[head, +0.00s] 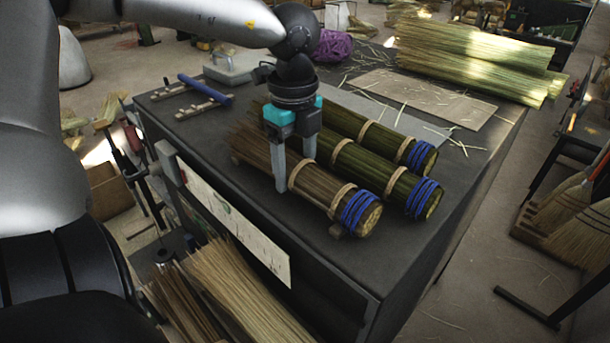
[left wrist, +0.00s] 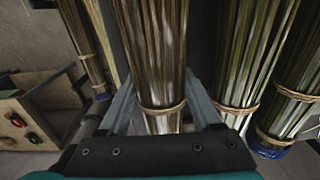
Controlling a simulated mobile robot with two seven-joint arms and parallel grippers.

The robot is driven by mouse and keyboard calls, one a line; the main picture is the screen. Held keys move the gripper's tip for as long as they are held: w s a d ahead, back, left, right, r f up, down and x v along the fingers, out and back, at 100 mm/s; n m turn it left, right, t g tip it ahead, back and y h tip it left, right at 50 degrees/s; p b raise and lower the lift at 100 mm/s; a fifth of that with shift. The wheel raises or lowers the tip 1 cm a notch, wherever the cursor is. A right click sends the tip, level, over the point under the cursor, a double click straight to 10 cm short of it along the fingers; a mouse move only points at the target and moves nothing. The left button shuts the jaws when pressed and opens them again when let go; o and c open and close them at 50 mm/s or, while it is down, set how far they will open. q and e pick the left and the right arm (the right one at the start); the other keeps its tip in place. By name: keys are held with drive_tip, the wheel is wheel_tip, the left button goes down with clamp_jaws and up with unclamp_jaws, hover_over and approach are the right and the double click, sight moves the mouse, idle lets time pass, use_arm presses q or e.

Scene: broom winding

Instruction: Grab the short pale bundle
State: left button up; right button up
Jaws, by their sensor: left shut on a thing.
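Three tied bundles lie side by side on the dark bench in the head view. The left one, a brownish bundle (head: 323,192) with tan ties and a blue cord at its near end, is paler than the two green bundles (head: 371,177) beside it. My left gripper (head: 295,172) reaches down from above with one finger on each side of the brownish bundle and is shut on it. In the left wrist view the brownish bundle (left wrist: 155,55) runs between the two fingers. The bundle still lies on the bench. My right gripper is out of view.
The dark bench (head: 400,250) has free room at its front right. Purple twine (head: 332,46) and large pale straw sheaves (head: 470,60) are at the back. More straw (head: 235,285) stands below the front edge.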

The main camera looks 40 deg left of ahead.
use_arm(q)
drive_tip(key=c, duration=0.7)
drive_tip(key=shift+o, duration=0.2)
